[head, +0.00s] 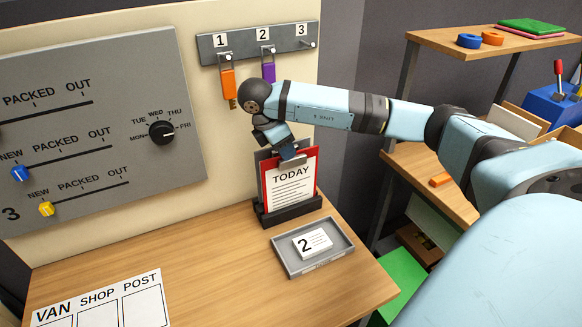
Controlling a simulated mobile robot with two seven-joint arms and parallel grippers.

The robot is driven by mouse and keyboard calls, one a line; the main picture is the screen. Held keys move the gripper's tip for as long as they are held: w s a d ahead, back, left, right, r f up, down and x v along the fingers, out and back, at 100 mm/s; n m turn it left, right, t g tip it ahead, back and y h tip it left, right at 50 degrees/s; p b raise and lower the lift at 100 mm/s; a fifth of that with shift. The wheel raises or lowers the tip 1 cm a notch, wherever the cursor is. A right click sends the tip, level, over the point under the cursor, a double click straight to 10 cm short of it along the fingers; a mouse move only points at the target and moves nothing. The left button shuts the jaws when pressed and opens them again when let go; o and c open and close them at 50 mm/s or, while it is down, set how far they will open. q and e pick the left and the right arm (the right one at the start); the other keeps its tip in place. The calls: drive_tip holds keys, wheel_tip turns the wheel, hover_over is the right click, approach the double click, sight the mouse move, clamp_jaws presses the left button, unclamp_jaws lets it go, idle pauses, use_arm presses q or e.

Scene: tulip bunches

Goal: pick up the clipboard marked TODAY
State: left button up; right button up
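The clipboard marked TODAY (291,187) is red with a white sheet and a grey clip at its top. It stands upright in a dark holder (290,213) on the wooden table, with a darker board edge behind it. My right gripper (287,151) points down at the clipboard's top edge, by the clip. It overlaps that edge in the picture. Its fingers are small and partly hidden, so I cannot tell whether they are open or closed on the clipboard. My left gripper is not in view.
A grey tray (330,262) with a card marked 2 (309,243) lies in front of the holder. An orange tag (228,84) and a purple tag (268,72) hang above on a hook rail (245,42). A dial panel (100,120) stands left. The table's middle is clear.

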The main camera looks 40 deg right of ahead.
sight(292, 161)
drive_tip(key=shift+p+x, duration=0.6)
drive_tip(key=shift+x, duration=2.4)
drive_tip(key=shift+w+d, duration=0.1)
drive_tip(key=shift+w, duration=0.05)
drive_tip(key=shift+c, duration=0.4)
clamp_jaws()
